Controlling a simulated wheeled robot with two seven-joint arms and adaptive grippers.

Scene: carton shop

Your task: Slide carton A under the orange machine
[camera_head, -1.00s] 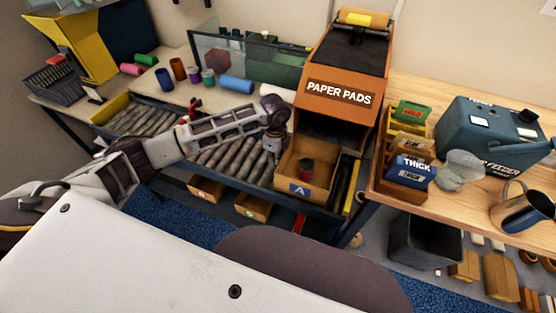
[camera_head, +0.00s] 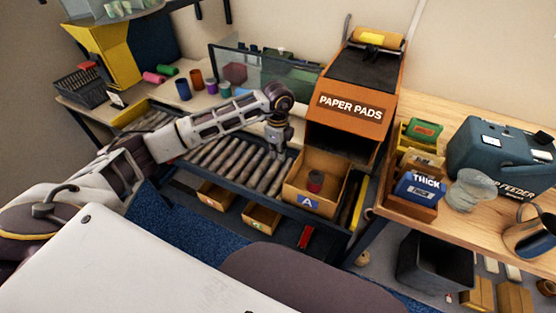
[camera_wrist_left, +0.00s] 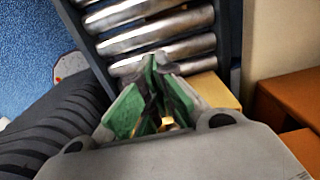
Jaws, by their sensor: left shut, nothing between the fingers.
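Carton A (camera_head: 325,207) is an open cardboard box with a blue "A" label. It stands at the right end of the roller conveyor, in front of the opening of the orange machine (camera_head: 374,131) marked PAPER PADS. A dark red and black cylinder (camera_head: 315,182) is inside it. My left gripper (camera_head: 275,152) points down near the carton's back left corner, shut and empty; I cannot tell whether it touches. In the left wrist view its green-padded fingers (camera_wrist_left: 160,118) are beside the rollers, with some cardboard partly hidden behind them. My right gripper is out of view.
The roller conveyor (camera_head: 235,163) is clear left of the carton. Two small boxes (camera_head: 262,219) sit below it. A glass-like panel (camera_head: 265,72) stands behind. A wooden table (camera_head: 455,130) with boxes and a blue feeder (camera_head: 500,150) stands to the right.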

